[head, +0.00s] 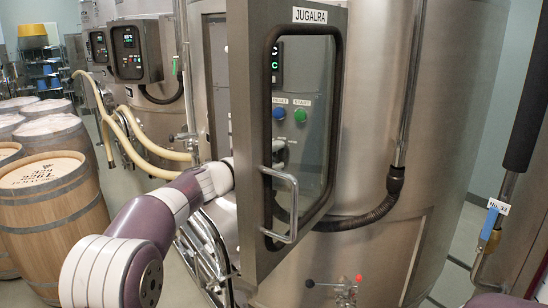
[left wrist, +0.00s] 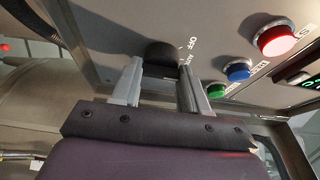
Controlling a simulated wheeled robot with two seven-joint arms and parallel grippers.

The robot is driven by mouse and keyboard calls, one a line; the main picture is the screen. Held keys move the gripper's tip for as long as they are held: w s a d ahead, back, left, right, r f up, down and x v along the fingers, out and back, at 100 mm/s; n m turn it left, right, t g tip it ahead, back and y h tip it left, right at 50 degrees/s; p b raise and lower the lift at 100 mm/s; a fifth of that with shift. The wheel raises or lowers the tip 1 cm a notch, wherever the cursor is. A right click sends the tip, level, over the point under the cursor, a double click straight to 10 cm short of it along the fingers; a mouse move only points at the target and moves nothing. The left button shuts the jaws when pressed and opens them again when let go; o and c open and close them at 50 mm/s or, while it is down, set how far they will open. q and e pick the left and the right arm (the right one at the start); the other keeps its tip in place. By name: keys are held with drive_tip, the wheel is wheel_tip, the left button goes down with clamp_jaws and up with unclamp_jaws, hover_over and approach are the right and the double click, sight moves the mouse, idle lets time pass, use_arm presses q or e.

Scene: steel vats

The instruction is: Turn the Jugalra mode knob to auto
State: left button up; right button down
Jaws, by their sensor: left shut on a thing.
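The Jugalra control box carries a JUGALRA label (head: 310,16) on its door (head: 250,220), which stands swung open with a glass pane and a metal handle. My left arm reaches behind this door, and the panel inside shows through the glass. In the left wrist view, the black mode knob (left wrist: 160,52) sits on the grey panel between the two fingers of my left gripper (left wrist: 158,72). The gripper is shut on the knob. White lettering beside the knob includes OFF; the rest is partly hidden by a finger. I cannot tell where the knob points.
Green (left wrist: 216,90), blue (left wrist: 238,70) and red (left wrist: 276,38) buttons sit near the knob. The door handle (head: 290,205) juts out to the right of my arm. Wooden barrels (head: 50,205) stand at the left. A blue-handled valve (head: 490,222) is at the right.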

use_arm(q)
drive_tip(key=o, duration=0.9)
drive_tip(key=shift+a, duration=0.1)
drive_tip(key=shift+o, duration=0.8)
drive_tip(key=shift+w+a, duration=0.1)
drive_tip(key=shift+w, duration=0.1)
drive_tip(key=shift+f, duration=0.1)
drive_tip(key=b+v, duration=0.6)
drive_tip(key=v, duration=0.6)
drive_tip(key=shift+s+a, duration=0.2)
drive_tip(key=shift+s, duration=0.1)
